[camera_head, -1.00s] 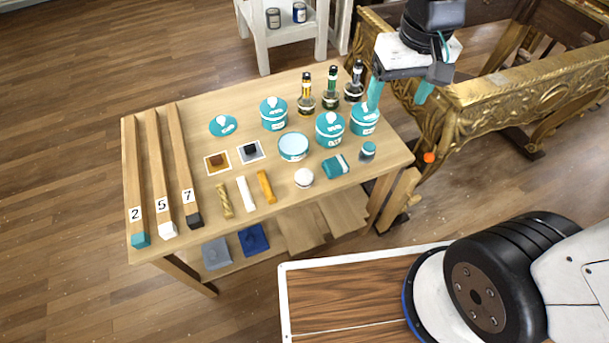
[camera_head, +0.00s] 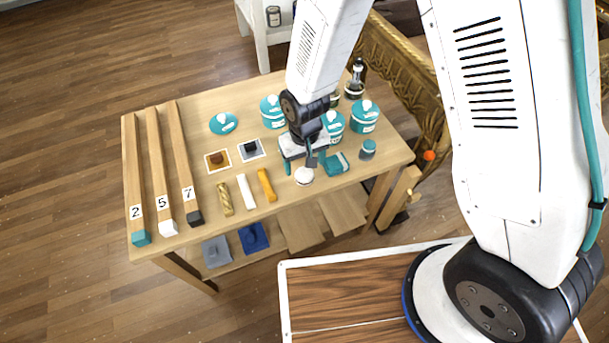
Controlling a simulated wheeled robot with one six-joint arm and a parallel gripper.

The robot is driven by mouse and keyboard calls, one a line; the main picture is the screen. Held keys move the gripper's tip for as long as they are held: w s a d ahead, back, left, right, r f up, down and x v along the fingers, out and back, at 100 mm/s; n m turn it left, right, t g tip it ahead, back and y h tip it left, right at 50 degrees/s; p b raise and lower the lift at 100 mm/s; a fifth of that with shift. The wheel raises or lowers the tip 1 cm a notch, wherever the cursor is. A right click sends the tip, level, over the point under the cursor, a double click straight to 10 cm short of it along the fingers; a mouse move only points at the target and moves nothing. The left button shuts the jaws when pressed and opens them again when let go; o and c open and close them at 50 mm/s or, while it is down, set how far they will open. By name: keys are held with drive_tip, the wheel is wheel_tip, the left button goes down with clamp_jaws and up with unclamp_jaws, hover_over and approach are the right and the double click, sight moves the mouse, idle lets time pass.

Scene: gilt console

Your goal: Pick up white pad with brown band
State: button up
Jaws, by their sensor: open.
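The small round white pad (camera_head: 304,177) sits on the wooden table near its front edge, right of the middle. Its brown band is too small to make out clearly. My gripper (camera_head: 305,167) is open, pointing down over the pad's far side, with one teal finger to the left and one to the right. I cannot tell whether the fingers touch the pad. The gripper hides the open teal tin behind it.
A folded teal cloth (camera_head: 337,163) lies close on the pad's right, with a small jar (camera_head: 368,149) beyond. Teal tins (camera_head: 365,117) and bottles (camera_head: 355,85) stand behind. An orange stick (camera_head: 266,185) and a white stick (camera_head: 247,192) lie to the left.

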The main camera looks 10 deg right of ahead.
sight(305, 173)
wheel_tip(305, 173, down, 6)
drive_tip(key=shift+w+r, duration=0.1)
drive_tip(key=shift+r, duration=0.05)
drive_tip(key=c, duration=1)
